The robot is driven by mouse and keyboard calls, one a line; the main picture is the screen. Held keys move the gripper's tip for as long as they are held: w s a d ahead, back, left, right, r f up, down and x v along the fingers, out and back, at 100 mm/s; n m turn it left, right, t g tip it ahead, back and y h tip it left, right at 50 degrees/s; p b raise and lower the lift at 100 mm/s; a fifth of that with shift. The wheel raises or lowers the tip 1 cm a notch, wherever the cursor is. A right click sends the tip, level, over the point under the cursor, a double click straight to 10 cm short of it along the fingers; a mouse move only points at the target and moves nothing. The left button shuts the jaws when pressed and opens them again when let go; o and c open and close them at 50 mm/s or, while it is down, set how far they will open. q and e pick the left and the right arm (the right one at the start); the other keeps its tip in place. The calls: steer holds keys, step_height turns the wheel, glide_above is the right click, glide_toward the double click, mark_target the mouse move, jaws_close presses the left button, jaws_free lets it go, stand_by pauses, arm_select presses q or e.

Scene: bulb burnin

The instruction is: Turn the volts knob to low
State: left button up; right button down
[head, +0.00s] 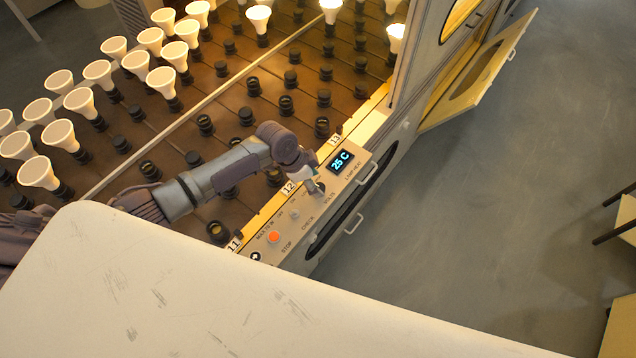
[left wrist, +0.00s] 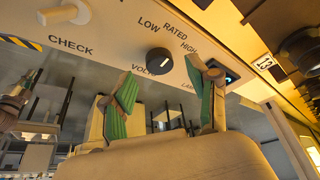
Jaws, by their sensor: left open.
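The volts knob (left wrist: 159,61) is a round black knob with a light pointer mark on the cream panel (left wrist: 110,25). LOW, RATED and HIGH are printed around it in the left wrist view, with VOLTS partly covered below. I cannot tell surely which word the mark points at. My left gripper (left wrist: 161,70) is open, its green-padded fingertips on either side of the knob and apparently apart from it. In the head view my left gripper (head: 308,182) is over the panel beside the VOLTS label, largely hiding the knob. My right gripper is not in view.
An orange-red stop button (head: 273,237) and a check control (head: 295,214) sit on the same panel. Racks of bulbs (head: 75,100) and black sockets lie behind. An open door (head: 480,75) stands at upper right.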

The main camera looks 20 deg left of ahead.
arm_select(q)
steer(key=shift+x, duration=1.4)
jaws_close()
